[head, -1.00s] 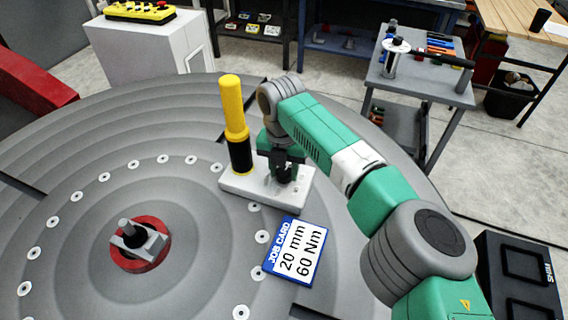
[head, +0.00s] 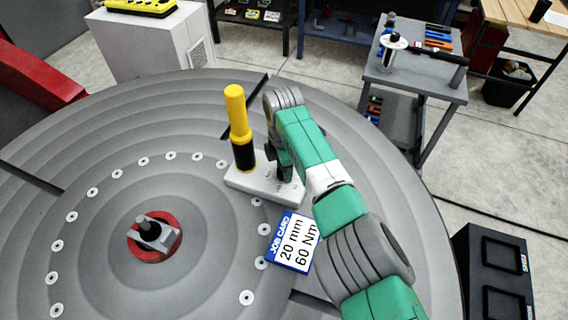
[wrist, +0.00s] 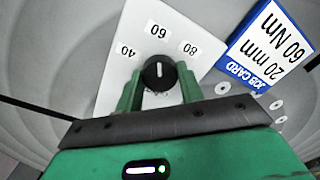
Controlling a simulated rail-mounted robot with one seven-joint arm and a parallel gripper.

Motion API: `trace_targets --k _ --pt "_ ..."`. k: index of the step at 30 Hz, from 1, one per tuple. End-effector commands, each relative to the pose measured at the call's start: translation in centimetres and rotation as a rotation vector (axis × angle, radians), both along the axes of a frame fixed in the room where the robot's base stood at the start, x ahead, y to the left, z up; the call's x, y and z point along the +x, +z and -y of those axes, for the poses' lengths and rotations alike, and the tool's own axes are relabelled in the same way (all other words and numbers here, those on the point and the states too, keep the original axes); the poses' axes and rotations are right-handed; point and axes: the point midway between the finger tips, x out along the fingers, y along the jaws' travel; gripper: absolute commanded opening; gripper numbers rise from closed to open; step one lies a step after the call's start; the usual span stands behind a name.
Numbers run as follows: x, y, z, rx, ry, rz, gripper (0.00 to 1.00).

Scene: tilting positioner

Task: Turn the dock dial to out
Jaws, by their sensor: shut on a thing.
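The dock is a pale grey block (head: 237,181) on the round table, with a yellow and black handle (head: 238,125) standing upright in its left end. The dial is a black round knob (wrist: 159,70) on the block's top face, clear in the wrist view. Its white pointer mark points up the picture, towards the 60 label (wrist: 158,31). Labels 40 and 80 lie either side; I see no label reading out. My gripper (wrist: 159,88) is shut on the dial, one green finger on each side. In the head view my arm mostly hides the dial and fingers.
A blue-edged job card (head: 293,241) reading 20 mm, 60 Nm lies close to the dock. A red-ringed centre fixture (head: 155,237) stands on the round table (head: 90,215). A tool cart (head: 415,80) stands beyond the table's edge at back right.

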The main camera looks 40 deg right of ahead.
Motion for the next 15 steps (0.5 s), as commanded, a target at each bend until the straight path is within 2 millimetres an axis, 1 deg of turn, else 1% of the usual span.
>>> trace_targets --k 15 --pt "0.00 0.16 0.01 0.001 -0.489 0.000 0.15"
